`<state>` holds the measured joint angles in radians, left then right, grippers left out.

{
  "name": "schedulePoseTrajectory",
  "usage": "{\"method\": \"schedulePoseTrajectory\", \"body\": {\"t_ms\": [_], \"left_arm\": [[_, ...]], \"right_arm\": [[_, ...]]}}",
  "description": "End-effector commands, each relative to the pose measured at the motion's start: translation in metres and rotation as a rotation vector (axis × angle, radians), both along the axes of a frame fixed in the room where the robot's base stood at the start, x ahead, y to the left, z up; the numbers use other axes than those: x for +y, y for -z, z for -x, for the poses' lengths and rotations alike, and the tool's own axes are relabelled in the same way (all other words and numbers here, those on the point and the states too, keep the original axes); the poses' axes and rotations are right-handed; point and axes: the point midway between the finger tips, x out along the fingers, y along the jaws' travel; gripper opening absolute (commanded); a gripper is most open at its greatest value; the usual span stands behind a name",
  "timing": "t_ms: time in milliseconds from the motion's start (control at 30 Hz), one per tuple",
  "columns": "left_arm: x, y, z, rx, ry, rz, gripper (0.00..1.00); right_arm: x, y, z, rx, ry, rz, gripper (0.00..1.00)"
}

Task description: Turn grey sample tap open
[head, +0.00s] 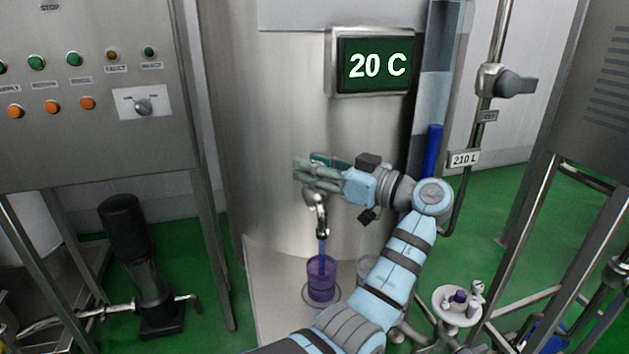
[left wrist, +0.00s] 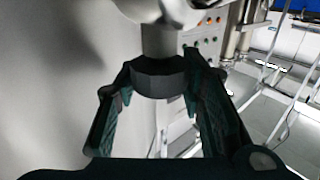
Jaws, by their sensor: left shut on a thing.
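The grey sample tap (head: 320,212) sticks out from the front of the steel tank. My left gripper (head: 304,174) is at the top of the tap. In the left wrist view its two fingers are on either side of a dark round handle (left wrist: 158,78) and shut on it. A bluish-purple stream (head: 322,246) shows below the spout, running down to a purple cup (head: 321,279). The cup stands upright under the tap on a round rest. My fingers partly hide the tap's handle in the head view. My right gripper is not in view.
The steel tank (head: 275,120) carries a display (head: 376,66) reading 20 C. A control panel (head: 85,90) is at the left, above a black pump (head: 140,262). A pipe with a valve (head: 505,82) rises at the right. A small white stand (head: 443,300) holds several small items.

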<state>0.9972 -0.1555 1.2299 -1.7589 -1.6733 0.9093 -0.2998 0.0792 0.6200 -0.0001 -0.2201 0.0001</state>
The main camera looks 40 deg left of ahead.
Motion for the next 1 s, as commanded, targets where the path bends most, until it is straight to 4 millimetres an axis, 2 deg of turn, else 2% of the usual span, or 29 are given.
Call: {"method": "schedulePoseTrajectory", "body": {"t_ms": [233, 500, 800, 833, 933, 1000], "left_arm": [[0.000, 0.002, 0.000, 0.002, -0.098, 0.002, 0.08], [0.000, 0.001, 0.000, 0.003, -0.131, 0.002, 0.08], [0.000, 0.001, 0.000, 0.003, -0.131, 0.003, 0.08], [0.000, 0.001, 0.000, 0.003, -0.131, 0.003, 0.41], [0.000, 0.001, 0.000, 0.003, -0.130, 0.002, 0.57], [0.000, 0.001, 0.000, 0.002, -0.130, 0.002, 0.57]], "right_arm": [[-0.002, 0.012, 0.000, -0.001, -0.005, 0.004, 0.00], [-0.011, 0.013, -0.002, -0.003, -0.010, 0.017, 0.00], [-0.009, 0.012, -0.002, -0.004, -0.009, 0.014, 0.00], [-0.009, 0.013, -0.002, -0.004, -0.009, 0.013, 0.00], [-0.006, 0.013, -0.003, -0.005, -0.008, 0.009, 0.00], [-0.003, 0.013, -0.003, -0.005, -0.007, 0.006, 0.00]]}}
